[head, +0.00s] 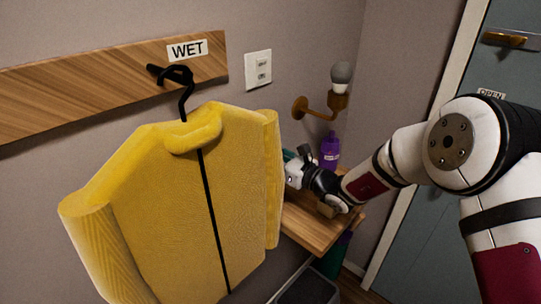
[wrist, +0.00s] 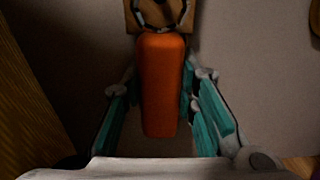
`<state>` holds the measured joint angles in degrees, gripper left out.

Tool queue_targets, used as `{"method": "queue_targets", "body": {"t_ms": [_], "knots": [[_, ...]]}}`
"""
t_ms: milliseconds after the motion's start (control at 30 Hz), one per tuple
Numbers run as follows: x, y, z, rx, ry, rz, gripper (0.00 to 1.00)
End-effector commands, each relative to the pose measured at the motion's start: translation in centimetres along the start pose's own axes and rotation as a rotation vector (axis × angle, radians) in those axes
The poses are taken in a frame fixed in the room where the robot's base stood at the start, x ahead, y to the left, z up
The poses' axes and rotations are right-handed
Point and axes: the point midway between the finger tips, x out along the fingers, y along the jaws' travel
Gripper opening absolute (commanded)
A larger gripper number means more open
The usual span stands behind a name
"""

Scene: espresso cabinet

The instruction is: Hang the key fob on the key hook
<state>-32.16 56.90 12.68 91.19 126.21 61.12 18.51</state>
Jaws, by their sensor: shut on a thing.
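In the wrist view, an orange key fob (wrist: 162,88) stands lengthwise between the teal fingers of my gripper (wrist: 161,78), which is shut on it. A dark ring (wrist: 160,22) shows at the fob's far end, in front of a small wooden plate (wrist: 133,14) at the top edge. I cannot make out a key hook there, or tell whether the ring is around one or only in front of the plate. In the head view, my gripper (head: 289,157) is right of the yellow coat, which hides its tips and the fob.
The yellow raincoat (head: 195,210) hangs from a black hook on a wooden board (head: 90,75) labelled WET. Below my arm is a wooden shelf (head: 310,225); a purple bottle (head: 330,150) stands behind. A wall lamp (head: 338,100) and a switch plate (head: 258,70) are above. A grey door (head: 425,215) is right.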

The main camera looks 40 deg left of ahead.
Motion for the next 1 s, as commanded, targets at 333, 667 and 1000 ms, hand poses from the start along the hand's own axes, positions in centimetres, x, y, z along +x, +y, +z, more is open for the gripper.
{"method": "queue_targets", "body": {"t_ms": [333,667,1000], "knots": [[-0.05,0.09,-0.44,0.003,0.008,0.001,0.00],[-0.04,0.09,-0.38,0.002,0.007,0.001,0.50],[-0.84,-0.04,-0.21,0.001,0.004,-0.001,0.50]]}}
